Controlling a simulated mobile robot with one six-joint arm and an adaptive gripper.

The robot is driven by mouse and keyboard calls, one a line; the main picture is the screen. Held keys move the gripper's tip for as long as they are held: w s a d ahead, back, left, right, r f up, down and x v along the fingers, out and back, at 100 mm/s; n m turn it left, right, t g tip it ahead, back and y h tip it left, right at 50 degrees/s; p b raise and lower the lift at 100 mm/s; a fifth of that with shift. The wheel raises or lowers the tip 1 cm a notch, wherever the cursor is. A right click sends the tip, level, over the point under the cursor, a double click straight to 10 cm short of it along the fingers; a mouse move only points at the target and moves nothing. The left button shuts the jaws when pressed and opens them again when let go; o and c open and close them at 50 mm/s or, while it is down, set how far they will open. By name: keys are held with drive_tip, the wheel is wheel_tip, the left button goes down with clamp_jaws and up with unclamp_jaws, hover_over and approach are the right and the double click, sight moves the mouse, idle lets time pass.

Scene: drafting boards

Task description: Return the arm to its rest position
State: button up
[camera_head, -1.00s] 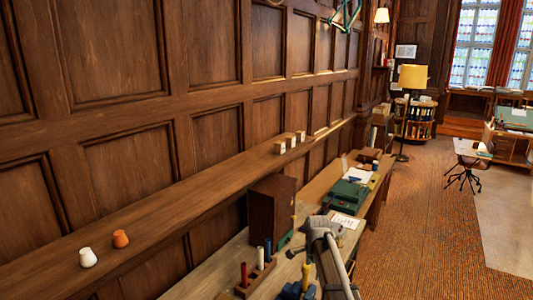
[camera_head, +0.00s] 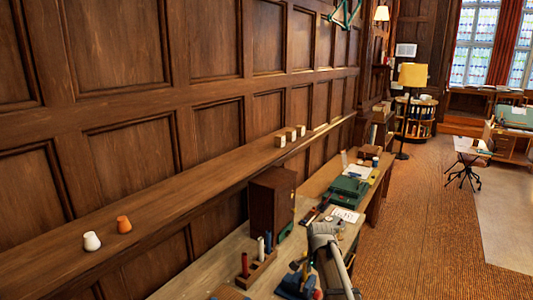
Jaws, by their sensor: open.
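My arm (camera_head: 333,262) shows at the bottom of the head view, right of centre, as grey links with a rounded joint at the top. It stands in front of the long desk and hides part of its right side. My gripper's fingers cannot be made out in the frame.
The desk (camera_head: 222,270) holds a block with upright coloured cylinders (camera_head: 257,272), a blue item (camera_head: 290,286), a dark brown box (camera_head: 271,203) and a green machine (camera_head: 348,190).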

drive_tip(key=s+f+n+b, duration=1.2)
drive_tip(key=s+f+b, duration=0.3)
drive_tip(key=s, duration=0.3)
drive_tip(key=shift+f, duration=0.4)
idle(0.7)
